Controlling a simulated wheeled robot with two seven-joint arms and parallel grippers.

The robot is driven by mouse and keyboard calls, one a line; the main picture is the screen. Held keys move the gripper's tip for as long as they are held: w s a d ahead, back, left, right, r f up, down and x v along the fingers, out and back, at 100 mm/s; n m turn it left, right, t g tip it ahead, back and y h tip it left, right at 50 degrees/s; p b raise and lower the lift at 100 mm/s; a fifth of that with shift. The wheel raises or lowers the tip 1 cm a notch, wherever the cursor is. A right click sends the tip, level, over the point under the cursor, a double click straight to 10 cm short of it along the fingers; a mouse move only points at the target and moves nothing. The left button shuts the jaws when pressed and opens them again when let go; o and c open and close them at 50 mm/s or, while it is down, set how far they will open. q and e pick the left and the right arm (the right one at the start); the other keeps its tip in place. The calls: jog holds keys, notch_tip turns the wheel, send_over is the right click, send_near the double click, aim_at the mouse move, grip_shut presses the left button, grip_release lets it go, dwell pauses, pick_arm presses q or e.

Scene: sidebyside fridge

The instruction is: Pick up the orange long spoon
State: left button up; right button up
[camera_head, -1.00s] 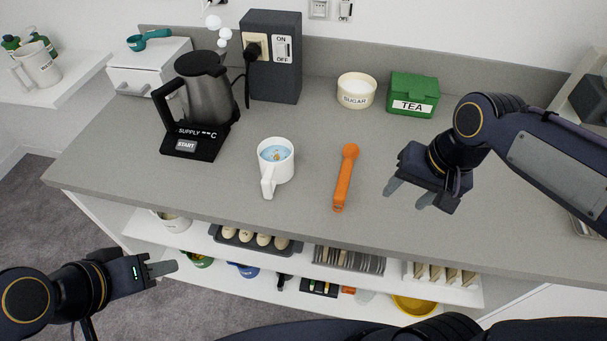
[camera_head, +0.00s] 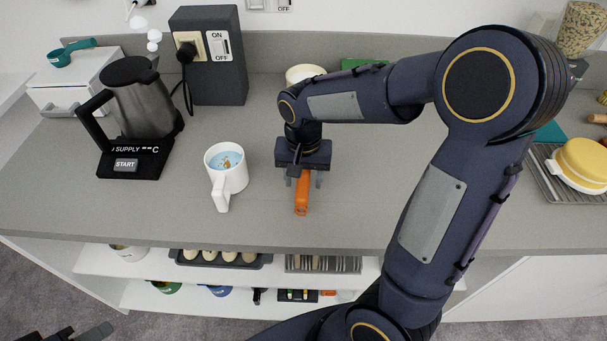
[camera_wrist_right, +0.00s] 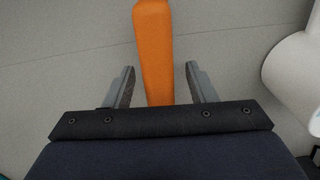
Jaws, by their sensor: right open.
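The orange long spoon (camera_head: 302,196) lies on the grey counter, its near end showing in the head view and the rest hidden under my right gripper. My right gripper (camera_head: 303,180) points down over it. In the right wrist view the spoon's orange handle (camera_wrist_right: 155,50) runs between the two open fingers of my right gripper (camera_wrist_right: 160,85), with a gap on each side. My left gripper (camera_head: 95,332) shows only in part at the bottom left edge of the head view. Whether its fingers are apart is not clear.
A white mug (camera_head: 226,172) with blue liquid stands left of the spoon; it also shows at the right edge of the wrist view (camera_wrist_right: 296,72). A kettle (camera_head: 142,100) stands further left. The sugar bowl (camera_head: 304,74) and green tea box (camera_head: 362,63) are partly hidden behind my right arm.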

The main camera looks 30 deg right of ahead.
jog(key=shift+f, duration=0.3)
grip_shut()
jog(key=shift+r, duration=0.45)
notch_tip(320, 180, up, 2)
jog(key=shift+r, duration=0.15)
jog(key=s+r, duration=0.1)
jog(key=s+a+r, duration=0.1)
jog(key=r, duration=0.1)
jog(key=s+a+r, duration=0.1)
jog(key=s+r, duration=0.1)
jog(key=shift+a+r, duration=0.15)
jog(key=shift+a, duration=0.05)
jog(key=s+a+r, duration=0.4)
jog(key=s+a, duration=0.1)
jog(key=s, duration=0.3)
jog(key=shift+r+b, duration=0.3)
jog(key=shift+b, duration=0.1)
